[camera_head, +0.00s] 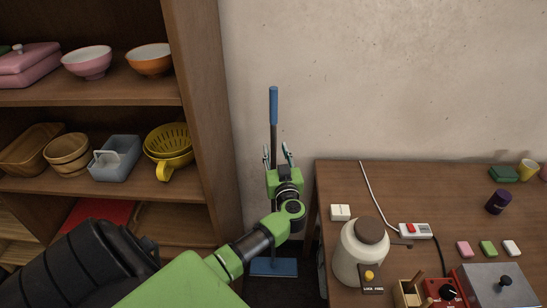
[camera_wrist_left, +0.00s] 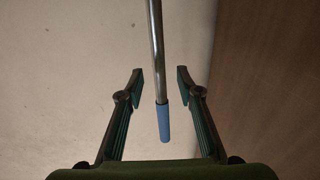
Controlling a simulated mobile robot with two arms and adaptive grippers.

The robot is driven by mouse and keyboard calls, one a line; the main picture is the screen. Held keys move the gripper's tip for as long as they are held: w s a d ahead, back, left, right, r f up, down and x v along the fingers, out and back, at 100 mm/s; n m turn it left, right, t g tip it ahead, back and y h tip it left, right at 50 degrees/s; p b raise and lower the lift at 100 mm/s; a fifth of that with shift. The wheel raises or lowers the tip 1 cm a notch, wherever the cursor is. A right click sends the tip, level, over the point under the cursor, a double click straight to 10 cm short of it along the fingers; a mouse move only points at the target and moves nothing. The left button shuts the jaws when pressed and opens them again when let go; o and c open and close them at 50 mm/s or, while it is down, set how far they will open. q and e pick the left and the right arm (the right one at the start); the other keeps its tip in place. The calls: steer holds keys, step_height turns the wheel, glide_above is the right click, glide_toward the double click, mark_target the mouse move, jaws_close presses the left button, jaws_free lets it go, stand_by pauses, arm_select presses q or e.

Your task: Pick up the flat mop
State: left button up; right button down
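The flat mop (camera_head: 273,105) stands upright near the wall between the shelf and the table. It has a blue grip at its top, a dark grey pole, and a flat blue head (camera_head: 274,267) on the floor. My left gripper (camera_head: 278,155) is at the pole, below the blue grip, with a finger on either side in the head view. In the left wrist view the pole (camera_wrist_left: 156,50) runs between the open fingers of my left gripper (camera_wrist_left: 157,85), with gaps on both sides. The lower pole is hidden behind my arm. My right gripper is not in view.
A wooden shelf (camera_head: 205,70) with bowls, baskets and a yellow colander (camera_head: 168,145) stands on the left. A wooden table (camera_head: 335,185) on the right holds a jar (camera_head: 360,255), a power strip (camera_head: 415,230) and small items. The gap between them is narrow.

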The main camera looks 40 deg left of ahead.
mark_target(274, 141)
arm_select(q)
steer(key=x, duration=0.5)
steer(key=shift+w+a, duration=0.25)
jaws_close()
steer(key=shift+r, duration=0.2)
